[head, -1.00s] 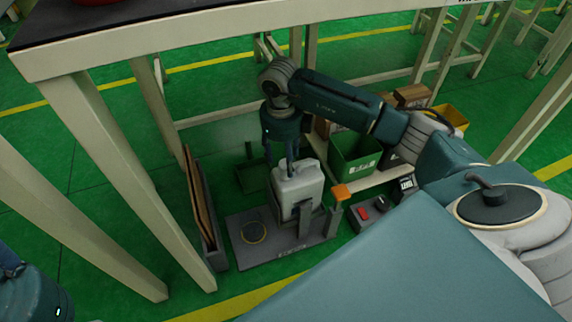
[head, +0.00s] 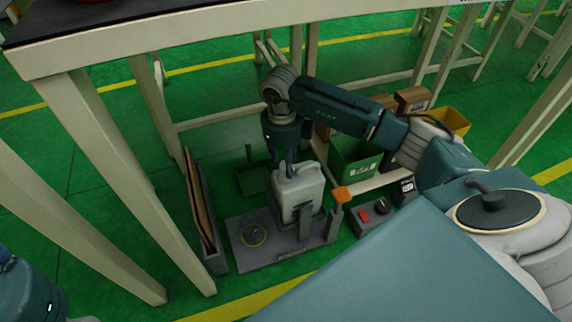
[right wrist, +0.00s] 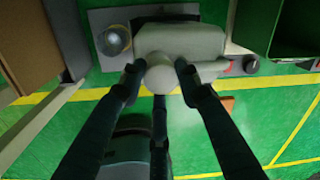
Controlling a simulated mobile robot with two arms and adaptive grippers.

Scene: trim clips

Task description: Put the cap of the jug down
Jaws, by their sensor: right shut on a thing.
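The white jug (head: 299,191) stands upright on a grey base plate (head: 243,262) on the floor, under the workbench. My right gripper (head: 288,170) is above the jug's top, pointing down. In the right wrist view, its three dark fingers (right wrist: 160,75) are shut around a pale round cap (right wrist: 160,79). The cap appears over one end of the jug (right wrist: 195,42). I cannot tell whether the cap touches the jug's neck. My left gripper is not in view.
A ring-marked spot (head: 253,235) is on the plate left of the jug. A green bin (head: 353,160) is behind. Bench legs (head: 108,140) and upright boards (head: 199,205) bound the left.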

